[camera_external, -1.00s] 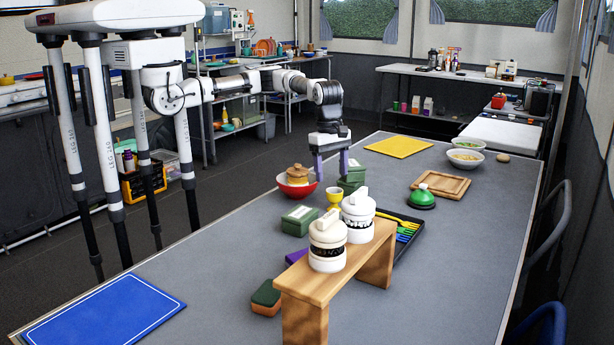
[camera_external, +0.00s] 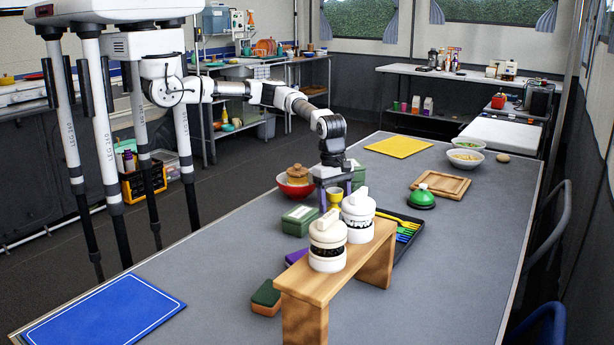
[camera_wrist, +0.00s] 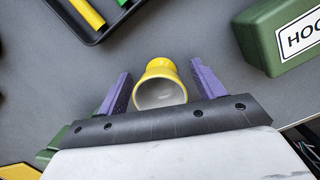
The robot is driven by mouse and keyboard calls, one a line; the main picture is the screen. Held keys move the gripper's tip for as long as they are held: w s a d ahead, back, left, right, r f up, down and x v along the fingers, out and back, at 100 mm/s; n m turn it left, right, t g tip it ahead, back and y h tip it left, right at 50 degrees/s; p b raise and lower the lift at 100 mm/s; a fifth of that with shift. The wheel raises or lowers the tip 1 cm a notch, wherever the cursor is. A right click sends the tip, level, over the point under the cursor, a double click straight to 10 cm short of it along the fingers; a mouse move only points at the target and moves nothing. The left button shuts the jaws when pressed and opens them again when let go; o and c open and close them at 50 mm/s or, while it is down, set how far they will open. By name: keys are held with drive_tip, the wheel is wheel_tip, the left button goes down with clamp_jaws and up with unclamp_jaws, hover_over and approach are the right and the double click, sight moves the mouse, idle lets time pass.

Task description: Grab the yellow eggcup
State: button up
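The yellow eggcup (camera_external: 335,196) stands on the grey table, behind the white jars and partly hidden by them and by my gripper. In the wrist view the yellow eggcup (camera_wrist: 160,84) shows its pale, empty bowl between my two purple fingers. My gripper (camera_external: 334,190) is low over the table at the eggcup. In the wrist view my gripper (camera_wrist: 159,88) is open, with one finger on each side of the cup.
A green box (camera_external: 300,220) and a red bowl (camera_external: 296,186) stand left of the eggcup. Two white jars (camera_external: 327,242) stand on a wooden riser (camera_external: 318,283) in front. A black tray (camera_external: 408,236) with colourful cutlery lies to the right.

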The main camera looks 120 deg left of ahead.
drive_tip(key=c, duration=1)
drive_tip(key=shift+c, duration=0.2)
drive_tip(key=shift+r, duration=0.15)
